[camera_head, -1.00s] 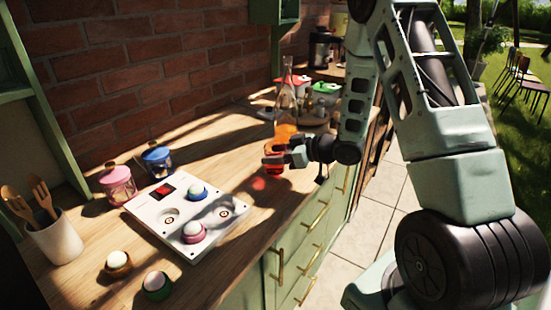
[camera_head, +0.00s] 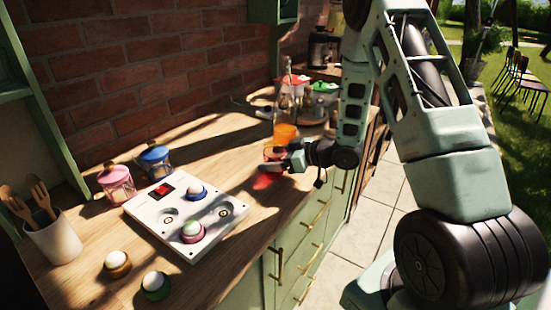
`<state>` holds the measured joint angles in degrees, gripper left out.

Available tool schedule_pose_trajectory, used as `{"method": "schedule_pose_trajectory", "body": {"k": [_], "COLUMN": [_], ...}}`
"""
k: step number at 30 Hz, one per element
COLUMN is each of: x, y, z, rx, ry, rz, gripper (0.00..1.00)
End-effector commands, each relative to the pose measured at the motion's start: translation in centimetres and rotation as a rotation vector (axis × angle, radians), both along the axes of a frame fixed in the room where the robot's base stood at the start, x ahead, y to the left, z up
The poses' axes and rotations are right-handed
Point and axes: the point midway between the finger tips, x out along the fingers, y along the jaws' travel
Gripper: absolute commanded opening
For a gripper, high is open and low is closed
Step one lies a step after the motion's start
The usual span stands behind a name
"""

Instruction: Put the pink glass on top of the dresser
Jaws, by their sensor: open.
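A small pink-red glass (camera_head: 271,152) is at my gripper (camera_head: 276,161), over the wooden top of the green dresser (camera_head: 235,165). My gripper is open, and its fingers are at the glass, partly covering it. A red patch of light lies on the wood just below. I cannot tell whether the glass base touches the wood or whether the fingers touch the glass.
An orange glass (camera_head: 285,134) stands just behind. Jars with red and green lids (camera_head: 324,88) are further back. A white panel (camera_head: 180,240) with egg cups, pink (camera_head: 116,183) and blue (camera_head: 155,160) jars, and a utensil pot (camera_head: 55,240) are at left.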

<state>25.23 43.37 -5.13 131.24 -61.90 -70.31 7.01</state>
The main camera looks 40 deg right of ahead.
Motion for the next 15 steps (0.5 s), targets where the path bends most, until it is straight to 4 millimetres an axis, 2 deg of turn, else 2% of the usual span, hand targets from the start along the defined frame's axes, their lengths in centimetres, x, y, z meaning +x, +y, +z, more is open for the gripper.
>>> {"method": "schedule_pose_trajectory", "body": {"k": [5, 15], "x": [-1.9, -7.5], "y": [-1.3, -4.6], "z": [0.9, 3.3], "rx": [-0.002, -0.001], "ry": [0.000, 0.000], "rz": [-0.004, -0.005], "gripper": [0.77, 0.77]}}
